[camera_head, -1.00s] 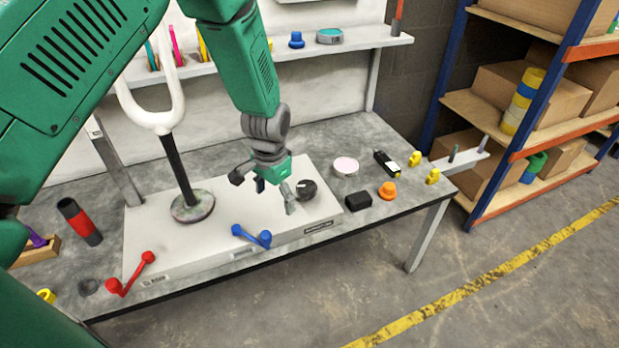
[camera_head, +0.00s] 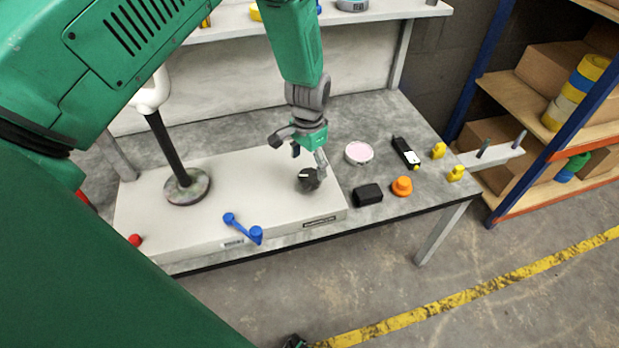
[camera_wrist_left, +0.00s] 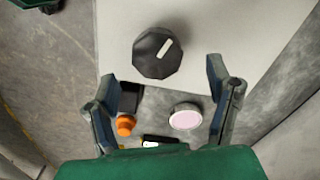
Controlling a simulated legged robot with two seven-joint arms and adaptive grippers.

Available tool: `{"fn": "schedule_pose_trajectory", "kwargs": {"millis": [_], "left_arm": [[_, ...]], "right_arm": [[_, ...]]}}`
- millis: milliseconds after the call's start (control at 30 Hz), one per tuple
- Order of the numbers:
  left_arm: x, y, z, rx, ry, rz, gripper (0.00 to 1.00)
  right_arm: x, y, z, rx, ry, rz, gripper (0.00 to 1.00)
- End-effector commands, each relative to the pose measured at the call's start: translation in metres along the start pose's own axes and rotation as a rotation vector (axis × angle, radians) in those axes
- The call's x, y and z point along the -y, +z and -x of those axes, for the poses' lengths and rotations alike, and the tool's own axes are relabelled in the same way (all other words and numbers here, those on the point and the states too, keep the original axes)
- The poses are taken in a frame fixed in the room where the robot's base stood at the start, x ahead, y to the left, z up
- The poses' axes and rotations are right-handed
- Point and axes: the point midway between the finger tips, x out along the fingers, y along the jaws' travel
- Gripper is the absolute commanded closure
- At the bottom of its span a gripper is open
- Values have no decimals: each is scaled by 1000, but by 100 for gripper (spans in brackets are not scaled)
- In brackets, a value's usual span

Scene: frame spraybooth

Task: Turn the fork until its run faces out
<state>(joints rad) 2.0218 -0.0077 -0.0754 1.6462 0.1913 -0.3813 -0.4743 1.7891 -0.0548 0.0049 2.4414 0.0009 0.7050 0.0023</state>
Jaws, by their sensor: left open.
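The fork (camera_head: 152,97) is white and stands on a black post (camera_head: 168,148) rising from a round mottled foot (camera_head: 186,188) on a pale box (camera_head: 240,190). Its upper part is hidden behind my green arm or cut off by the frame. A black faceted knob (camera_head: 309,180) with a white mark sits on the right part of the box. It also shows in the left wrist view (camera_wrist_left: 156,52). My left gripper (camera_head: 298,153) is open and empty above the box by the knob. In its wrist view the knob lies ahead of the spread fingers (camera_wrist_left: 162,84), apart from them.
A blue double-ended handle (camera_head: 243,229) lies at the box's front. A red ball end (camera_head: 135,240) shows beside my arm. To the right are a pink-topped disc (camera_head: 359,152), a black block (camera_head: 368,194), an orange knob (camera_head: 402,186) and yellow pieces (camera_head: 455,173). Shelving stands farther right.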

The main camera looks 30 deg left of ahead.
Motion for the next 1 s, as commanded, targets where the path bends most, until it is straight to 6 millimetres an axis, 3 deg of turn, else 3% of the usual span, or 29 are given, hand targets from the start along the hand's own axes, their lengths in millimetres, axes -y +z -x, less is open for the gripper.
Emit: {"fn": "schedule_pose_trajectory", "kwargs": {"millis": [100,300,700,733,867,1000], "left_arm": [[-1,0,-25,1,-1,0,27],[0,0,-50,-1,0,0,27],[0,0,-58,-2,0,0,27],[0,0,-58,-2,0,0,30],[0,0,-58,-2,0,0,76],[1,0,-58,-2,-1,1,77]], "right_arm": [[0,0,-5,-1,0,0,55],[0,0,-8,-1,0,0,55],[0,0,-9,-1,0,0,55],[0,0,-9,-1,0,0,55],[0,0,-9,-1,0,0,55],[0,0,-9,-1,0,0,55]]}}
